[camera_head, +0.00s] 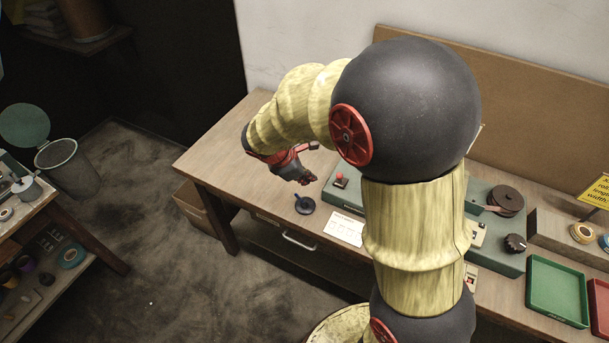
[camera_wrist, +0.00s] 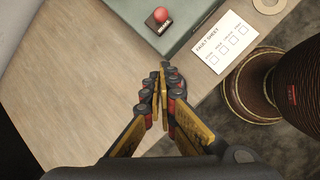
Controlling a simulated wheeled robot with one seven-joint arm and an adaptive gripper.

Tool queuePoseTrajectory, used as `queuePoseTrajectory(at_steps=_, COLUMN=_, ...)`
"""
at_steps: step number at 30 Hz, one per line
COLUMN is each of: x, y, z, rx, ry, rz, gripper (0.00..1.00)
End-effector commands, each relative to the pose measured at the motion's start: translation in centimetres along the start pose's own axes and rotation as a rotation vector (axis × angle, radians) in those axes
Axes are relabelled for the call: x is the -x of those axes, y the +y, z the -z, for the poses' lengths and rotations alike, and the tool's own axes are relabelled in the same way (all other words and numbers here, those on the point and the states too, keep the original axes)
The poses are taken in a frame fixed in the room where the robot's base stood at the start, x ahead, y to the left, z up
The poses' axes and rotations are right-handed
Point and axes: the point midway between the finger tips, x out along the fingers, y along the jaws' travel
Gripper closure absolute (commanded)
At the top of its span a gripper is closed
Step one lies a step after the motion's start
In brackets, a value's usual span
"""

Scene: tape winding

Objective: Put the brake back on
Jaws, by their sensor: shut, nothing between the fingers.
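The brake is a red ball knob on a small dark block with a "BRAKE" label (camera_wrist: 162,17), at the corner of the green machine bed (camera_wrist: 205,12). In the head view the red knob (camera_head: 340,177) is at the left end of the machine. Whether the brake is on or off I cannot tell. My gripper (camera_wrist: 165,72) is shut and empty, its fingers together over the table, short of the machine's edge and apart from the knob. In the head view my gripper (camera_head: 307,181) is just left of the knob.
A white fault sheet (camera_wrist: 224,42) lies beside the machine; it also shows in the head view (camera_head: 344,229). A dark blue disc with a handle (camera_head: 304,205) is on the table (camera_head: 225,150). A green tray (camera_head: 556,291) stands far right. My arm hides the machine's middle.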

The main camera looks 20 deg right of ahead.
Motion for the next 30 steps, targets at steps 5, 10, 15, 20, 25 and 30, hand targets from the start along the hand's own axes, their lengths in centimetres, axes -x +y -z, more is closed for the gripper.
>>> queuePoseTrajectory(at_steps=5, x=-4.0, y=-0.2, z=0.1, rx=-0.002, ry=-0.001, rz=0.004, gripper=1.0)
queuePoseTrajectory(at_steps=10, x=-5.2, y=0.1, z=-1.7, rx=-0.006, ry=-0.001, rz=-0.001, gripper=1.0)
queuePoseTrajectory(at_steps=15, x=-5.6, y=0.0, z=-3.3, rx=-0.003, ry=0.0, rz=0.0, gripper=1.0)
queuePoseTrajectory(at_steps=20, x=-5.7, y=0.0, z=-3.9, rx=-0.001, ry=0.0, rz=0.0, gripper=1.0)
queuePoseTrajectory(at_steps=25, x=-5.6, y=0.0, z=-3.9, rx=0.0, ry=0.0, rz=0.0, gripper=1.0)
queuePoseTrajectory(at_steps=30, x=-5.6, y=0.0, z=-3.9, rx=0.0, ry=0.0, rz=0.0, gripper=1.0)
